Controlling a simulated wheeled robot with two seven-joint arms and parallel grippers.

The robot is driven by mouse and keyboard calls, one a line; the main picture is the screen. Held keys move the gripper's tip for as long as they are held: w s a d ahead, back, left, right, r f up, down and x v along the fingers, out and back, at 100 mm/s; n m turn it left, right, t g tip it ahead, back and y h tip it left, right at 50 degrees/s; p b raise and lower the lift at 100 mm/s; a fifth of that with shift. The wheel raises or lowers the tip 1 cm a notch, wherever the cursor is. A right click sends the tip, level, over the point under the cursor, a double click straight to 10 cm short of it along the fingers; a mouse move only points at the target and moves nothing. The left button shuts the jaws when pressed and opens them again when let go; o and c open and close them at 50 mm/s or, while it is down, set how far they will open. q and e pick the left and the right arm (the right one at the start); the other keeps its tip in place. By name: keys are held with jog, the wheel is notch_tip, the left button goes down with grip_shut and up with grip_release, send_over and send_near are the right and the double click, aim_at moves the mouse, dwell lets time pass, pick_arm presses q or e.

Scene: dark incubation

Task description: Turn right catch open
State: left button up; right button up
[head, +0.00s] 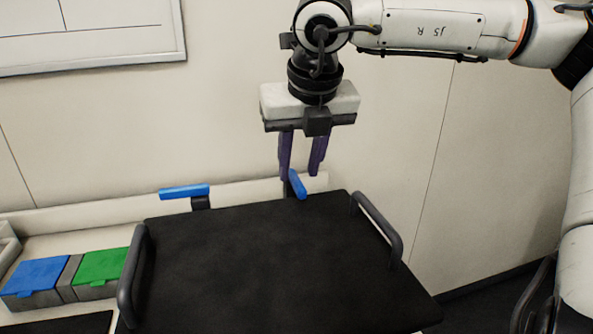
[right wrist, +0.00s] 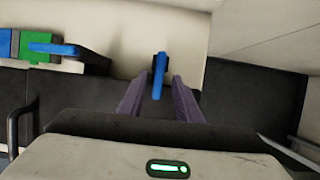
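The right catch (head: 298,184) is a short blue lever at the back edge of the black panel (head: 250,250). It slants steeply in the head view, and its dark mount is partly hidden. My right gripper (head: 300,174) points down over it, open, with its two purple fingers apart. In the right wrist view, the right catch (right wrist: 159,76) shows in line with the gap between the fingertips (right wrist: 156,82). I cannot tell whether either finger touches it. The left catch (head: 185,191) is a blue lever lying nearly level on a dark post. My left gripper is not in view.
The black panel has a dark handle on its left (head: 132,277) and right side (head: 377,228). A blue-lidded box (head: 36,275) and a green-lidded box (head: 103,266) stand at left. A pale wall (head: 400,150) rises close behind the catches.

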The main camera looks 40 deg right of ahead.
jog(key=shift+x, duration=0.85)
jog(key=shift+w+f, duration=0.1)
jog(key=shift+f, duration=0.05)
grip_shut()
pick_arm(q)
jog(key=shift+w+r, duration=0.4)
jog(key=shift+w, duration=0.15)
